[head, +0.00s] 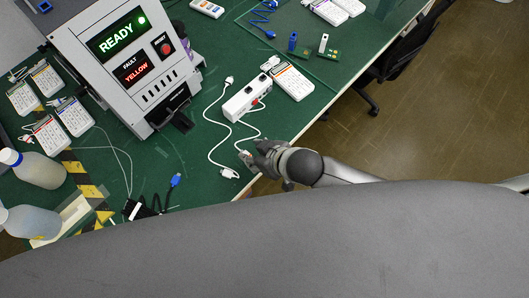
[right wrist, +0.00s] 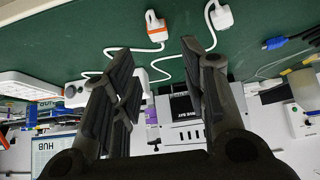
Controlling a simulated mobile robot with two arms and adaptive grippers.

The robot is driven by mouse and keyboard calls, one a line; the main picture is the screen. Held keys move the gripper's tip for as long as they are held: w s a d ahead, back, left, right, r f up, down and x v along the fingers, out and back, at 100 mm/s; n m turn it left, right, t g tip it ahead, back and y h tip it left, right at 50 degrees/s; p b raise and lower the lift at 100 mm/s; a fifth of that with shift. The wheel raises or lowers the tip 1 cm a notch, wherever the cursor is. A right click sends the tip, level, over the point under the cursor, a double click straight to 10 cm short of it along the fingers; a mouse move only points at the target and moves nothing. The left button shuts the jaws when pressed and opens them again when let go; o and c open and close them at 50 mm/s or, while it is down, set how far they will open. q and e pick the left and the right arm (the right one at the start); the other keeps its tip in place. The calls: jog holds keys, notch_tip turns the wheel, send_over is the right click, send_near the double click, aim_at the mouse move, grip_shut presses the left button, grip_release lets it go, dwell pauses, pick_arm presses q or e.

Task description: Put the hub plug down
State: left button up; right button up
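My right gripper (head: 256,150) is over the table's front edge; in the right wrist view (right wrist: 157,52) its fingers are apart with nothing gripped between them. A white plug with an orange part (right wrist: 155,22) lies on the green table just beyond the fingertips, and it shows beside the gripper in the head view (head: 245,155). A second white plug (right wrist: 221,16) lies next to it, also on the table in the head view (head: 229,173). White cables run from both towards the white hub (head: 247,98). Which one is the hub plug is not certain. My left gripper is not in view.
A grey tester (head: 120,60) showing READY and YELLOW stands at the back left. A white keypad (head: 291,82) lies beside the hub. A blue-ended cable (head: 175,181) and bottles (head: 35,170) are at the left. Bare green table (head: 190,155) lies left of the plugs.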

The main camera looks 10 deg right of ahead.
jog(key=v, duration=0.5)
jog(key=shift+s+d+r, duration=0.1)
jog(key=shift+r, duration=0.25)
jog(key=shift+r, duration=0.1)
